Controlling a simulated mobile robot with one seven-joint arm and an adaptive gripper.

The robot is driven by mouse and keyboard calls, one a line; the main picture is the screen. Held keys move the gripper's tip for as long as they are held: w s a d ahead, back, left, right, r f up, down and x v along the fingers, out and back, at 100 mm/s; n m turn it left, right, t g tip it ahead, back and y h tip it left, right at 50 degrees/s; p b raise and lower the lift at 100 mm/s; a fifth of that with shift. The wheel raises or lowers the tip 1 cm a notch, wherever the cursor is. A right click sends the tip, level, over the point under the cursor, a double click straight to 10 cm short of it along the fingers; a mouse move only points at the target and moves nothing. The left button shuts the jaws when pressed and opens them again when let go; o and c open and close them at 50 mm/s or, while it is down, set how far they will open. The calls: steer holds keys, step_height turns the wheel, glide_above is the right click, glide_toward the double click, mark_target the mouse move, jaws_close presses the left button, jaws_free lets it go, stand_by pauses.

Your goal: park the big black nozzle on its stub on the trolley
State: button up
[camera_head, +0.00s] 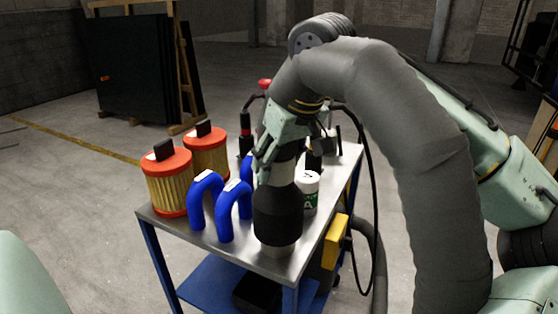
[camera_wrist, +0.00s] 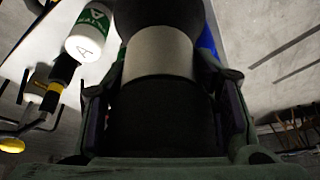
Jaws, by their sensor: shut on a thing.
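The big black nozzle (camera_head: 278,215) stands about upright over the near end of the trolley top, with a pale grey band above its wide black part. My gripper (camera_head: 277,150) is shut on the nozzle's upper part. In the wrist view the nozzle (camera_wrist: 160,52) runs between my two fingers, and its far end and the stub are hidden.
The trolley (camera_head: 180,222) carries two orange-capped filters (camera_head: 168,180), blue bent hoses (camera_head: 205,200) left of the nozzle, and a white-and-green bottle (camera_head: 309,190) close at its right. Black tools (camera_wrist: 62,72) lie behind. A yellow box (camera_head: 335,240) hangs at the trolley's right side.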

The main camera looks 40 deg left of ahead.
mark_target(279, 184)
steer(key=shift+f+b, duration=0.8)
steer(key=shift+f, duration=0.6)
steer(key=shift+f+b, duration=0.6)
steer(key=shift+f, duration=0.55)
steer(key=o, duration=1.5)
steer(key=shift+f, duration=0.15)
steer(key=o, duration=0.4)
